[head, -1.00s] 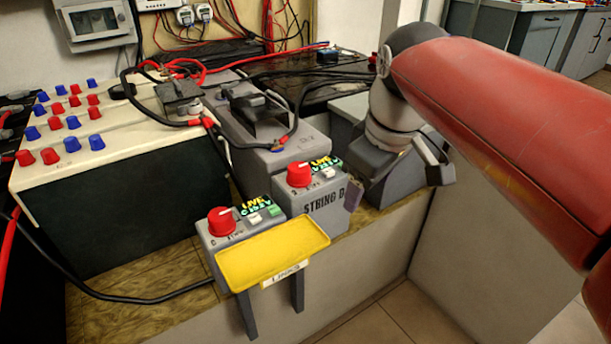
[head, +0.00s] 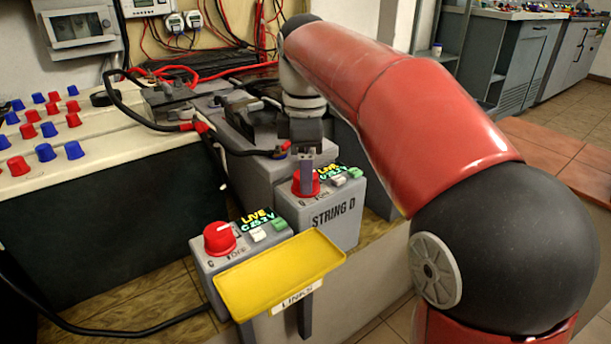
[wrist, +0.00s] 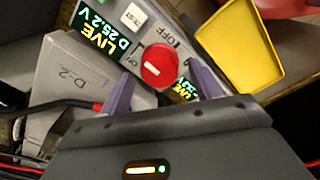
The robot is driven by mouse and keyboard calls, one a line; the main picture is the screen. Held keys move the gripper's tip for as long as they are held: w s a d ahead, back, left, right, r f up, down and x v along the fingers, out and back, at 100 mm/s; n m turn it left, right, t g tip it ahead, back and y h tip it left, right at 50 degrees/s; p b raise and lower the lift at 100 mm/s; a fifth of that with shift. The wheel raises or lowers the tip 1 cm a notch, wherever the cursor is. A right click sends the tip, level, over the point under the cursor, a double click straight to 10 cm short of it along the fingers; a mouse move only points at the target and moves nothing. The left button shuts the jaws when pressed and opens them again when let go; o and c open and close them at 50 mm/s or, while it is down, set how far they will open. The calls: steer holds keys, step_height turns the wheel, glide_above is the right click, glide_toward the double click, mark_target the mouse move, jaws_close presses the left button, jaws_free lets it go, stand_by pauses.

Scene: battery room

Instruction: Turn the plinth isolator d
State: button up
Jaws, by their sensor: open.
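Isolator D is a grey box (head: 334,215) lettered STRING D, with a red knob (head: 303,186) on its sloping top. The wrist view shows the same knob (wrist: 160,66) with a white mark pointing to the left, on the ON side; OFF is printed at upper right. The display (wrist: 96,30) reads LIVE D 25.2 V. My gripper (head: 307,165) is directly over the knob in the head view and covers part of it. In the wrist view my gripper (wrist: 162,84) is open, one finger on either side of the knob; contact is not clear.
A similar box (head: 247,260) with a red knob (head: 219,238) and a LIVE C display stands at left. A yellow tray (head: 280,272) labelled LINKS is in front. A grey D-2 block (wrist: 72,92) and black cables lie close beside my gripper.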

steer(key=shift+f, duration=0.55)
steer(key=shift+c, duration=0.3)
steer(key=c, duration=0.9)
